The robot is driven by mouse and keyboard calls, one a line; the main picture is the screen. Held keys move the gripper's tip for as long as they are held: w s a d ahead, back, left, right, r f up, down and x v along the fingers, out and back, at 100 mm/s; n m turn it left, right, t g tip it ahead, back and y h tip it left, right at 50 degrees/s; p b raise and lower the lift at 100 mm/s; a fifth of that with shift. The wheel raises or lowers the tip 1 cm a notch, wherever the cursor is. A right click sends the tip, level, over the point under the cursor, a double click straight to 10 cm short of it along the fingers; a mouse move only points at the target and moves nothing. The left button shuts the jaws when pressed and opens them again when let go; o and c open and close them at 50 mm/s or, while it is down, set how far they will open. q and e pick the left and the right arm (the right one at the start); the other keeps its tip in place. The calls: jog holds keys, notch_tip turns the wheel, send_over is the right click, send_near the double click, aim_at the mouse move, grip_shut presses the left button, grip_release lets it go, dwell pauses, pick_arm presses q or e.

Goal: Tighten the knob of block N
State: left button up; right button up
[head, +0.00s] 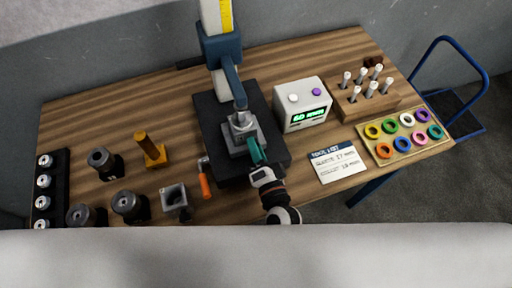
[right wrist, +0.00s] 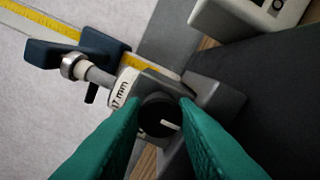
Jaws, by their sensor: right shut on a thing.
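A grey block (head: 239,140) sits on the dark base plate of a gauge stand, under the stand's blue arm. No letter N is readable on it. In the right wrist view a round black knob (right wrist: 158,119) with a white line mark is on the side of the grey block (right wrist: 218,97). My right gripper (head: 256,153) has green fingers, one on each side of this knob, and is shut on it. The fingers also show in the right wrist view (right wrist: 161,108). A white ring (right wrist: 124,90) marked 17 mm is by the block. My left gripper is not in view.
A display box (head: 303,104) reading 60 mm stands right of the dark plate (head: 211,115). Further right are a card (head: 338,163), a pin rack (head: 350,108) and a tray of coloured rings (head: 390,154). An orange-handled tool (head: 205,187) and several dark cylinders stand left.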

jog(key=o, duration=1)
jog(key=shift+s, duration=0.1)
